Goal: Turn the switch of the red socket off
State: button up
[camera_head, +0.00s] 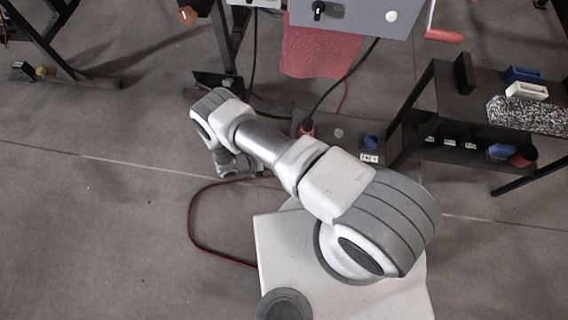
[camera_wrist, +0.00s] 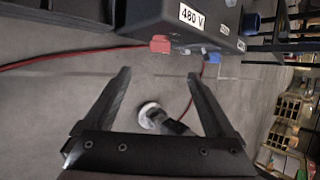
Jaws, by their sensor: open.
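A dark box labelled 480 V (camera_wrist: 150,13) fills the top of the wrist view. A red socket or plug (camera_wrist: 160,44) is at its lower edge, and a blue one (camera_wrist: 212,58) is to the right. In the head view the box (camera_head: 325,118) stands on the floor beyond my arm, with a red part (camera_head: 307,127) and a blue part (camera_head: 371,143) on it. I cannot make out the red socket's switch. My gripper (camera_wrist: 158,73) is open and empty, its fingertips just below the red part in the picture, apparently apart from it. My gripper is mostly hidden in the head view.
A red cable (camera_wrist: 70,57) runs left from the red part. A round white object (camera_wrist: 152,115) shows between the fingers; I cannot tell what it is. A black table (camera_head: 440,90) stands at the right, and a grey panel with a black knob (camera_head: 350,15) is at the top.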

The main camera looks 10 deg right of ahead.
jog(key=shift+v, duration=1)
jog(key=shift+c, duration=0.2)
